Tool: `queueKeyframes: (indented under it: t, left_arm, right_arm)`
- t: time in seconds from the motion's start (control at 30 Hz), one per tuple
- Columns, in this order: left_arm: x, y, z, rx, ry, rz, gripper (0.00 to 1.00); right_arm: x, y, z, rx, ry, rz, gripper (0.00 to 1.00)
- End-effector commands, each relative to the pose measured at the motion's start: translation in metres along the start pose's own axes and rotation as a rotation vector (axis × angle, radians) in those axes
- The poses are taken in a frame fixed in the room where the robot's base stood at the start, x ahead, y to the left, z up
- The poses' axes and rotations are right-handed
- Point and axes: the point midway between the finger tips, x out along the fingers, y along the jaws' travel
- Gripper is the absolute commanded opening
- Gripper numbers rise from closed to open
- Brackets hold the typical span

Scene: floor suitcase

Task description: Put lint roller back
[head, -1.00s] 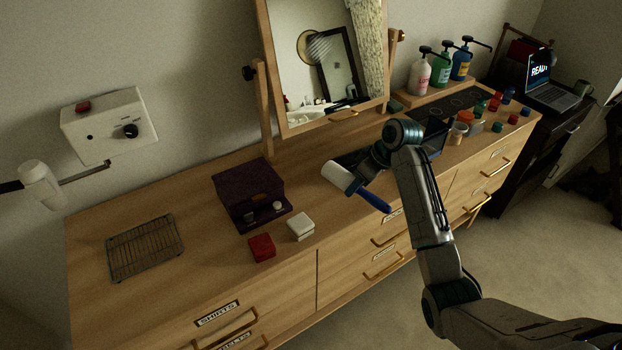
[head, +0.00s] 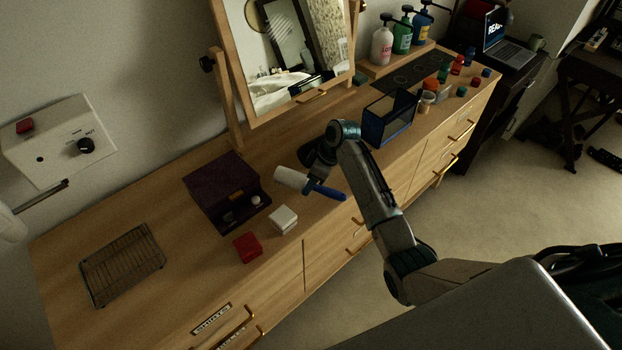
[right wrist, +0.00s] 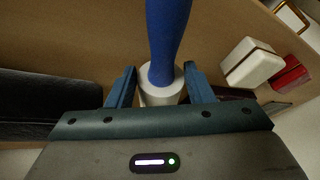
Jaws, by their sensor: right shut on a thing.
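The lint roller has a white roller head (head: 290,180) and a blue handle (head: 329,191). My right gripper (head: 311,181) is shut on it and holds it over the dresser top, to the right of the purple box. In the right wrist view the fingers (right wrist: 160,88) sit on either side of the white part where the blue handle (right wrist: 167,40) begins. Whether the roller touches the surface cannot be told. My left gripper is not in view.
The purple box (head: 215,188), white box (head: 283,219) and red box (head: 247,246) stand near the roller. A wire rack (head: 122,263) lies at left. A dark blue-edged clear case (head: 389,118) stands behind my right arm. The mirror (head: 290,60) rises behind. Bare wood lies between rack and purple box.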

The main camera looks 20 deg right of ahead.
Motion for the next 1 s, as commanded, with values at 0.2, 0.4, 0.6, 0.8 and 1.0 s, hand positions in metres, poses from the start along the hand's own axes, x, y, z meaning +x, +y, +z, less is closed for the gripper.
queueKeyframes:
  t: [0.2, 0.4, 0.6, 0.8, 1.0]
  left_arm:
    - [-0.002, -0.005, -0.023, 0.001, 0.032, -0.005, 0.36]
    - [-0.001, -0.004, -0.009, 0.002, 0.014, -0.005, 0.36]
    - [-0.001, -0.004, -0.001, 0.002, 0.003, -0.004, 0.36]
    - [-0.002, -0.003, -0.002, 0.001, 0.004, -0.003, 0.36]
    - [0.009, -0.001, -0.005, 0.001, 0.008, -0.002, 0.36]
  right_arm:
    - [0.005, 0.001, 0.002, 0.0, 0.001, 0.001, 0.26]
    - [0.007, 0.001, 0.003, 0.0, 0.0, 0.001, 0.49]
    - [0.006, 0.001, 0.003, 0.0, 0.001, 0.001, 0.69]
    - [0.005, 0.001, 0.002, 0.0, 0.001, 0.001, 0.69]
    - [-0.015, 0.003, 0.003, -0.001, 0.002, 0.005, 0.69]
